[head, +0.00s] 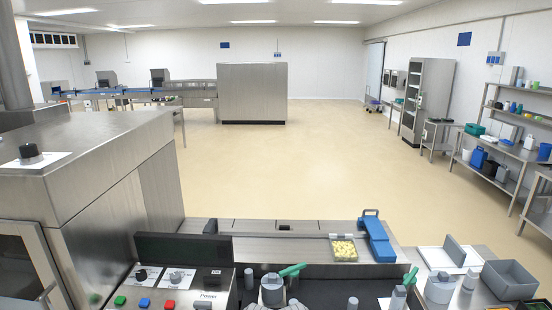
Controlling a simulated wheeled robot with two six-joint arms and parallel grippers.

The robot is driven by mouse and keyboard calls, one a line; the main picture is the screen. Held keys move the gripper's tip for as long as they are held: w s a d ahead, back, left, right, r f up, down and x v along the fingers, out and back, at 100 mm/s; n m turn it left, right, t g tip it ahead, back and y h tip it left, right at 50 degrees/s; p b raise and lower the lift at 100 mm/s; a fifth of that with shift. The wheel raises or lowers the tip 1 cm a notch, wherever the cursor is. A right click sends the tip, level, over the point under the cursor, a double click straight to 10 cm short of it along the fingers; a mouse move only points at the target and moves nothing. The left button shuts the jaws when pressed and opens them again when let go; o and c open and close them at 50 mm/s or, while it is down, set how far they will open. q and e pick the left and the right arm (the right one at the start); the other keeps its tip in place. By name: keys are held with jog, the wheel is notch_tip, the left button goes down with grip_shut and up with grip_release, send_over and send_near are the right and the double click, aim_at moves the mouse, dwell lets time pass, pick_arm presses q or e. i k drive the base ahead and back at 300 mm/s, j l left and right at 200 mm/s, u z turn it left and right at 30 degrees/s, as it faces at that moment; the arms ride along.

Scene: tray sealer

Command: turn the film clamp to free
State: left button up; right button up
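No part is plainly marked as the film clamp. Two green levers are at the near edge of the sealer: the left lever (293,270) lies slanted above a grey round part (272,291), and the right lever (410,276) stands steeply above a grey post (398,297). Either may belong to the clamp; I cannot tell its setting. A control panel (205,280) to the left has black rotary knobs, one of them (141,274) on a white label too small to read.
A tray of yellow pieces (343,249) sits beside a blue device (377,238) on the sealer. A tall steel housing (120,200) blocks the left. Open floor (290,165) lies beyond.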

aim_at(409, 278)
jog(key=l+z, duration=0.2)
jog(key=l, duration=0.2)
jog(key=i+l+z, duration=0.25)
jog(key=l, duration=0.2)
jog(key=l+z, duration=0.2)
jog(key=l, duration=0.2)
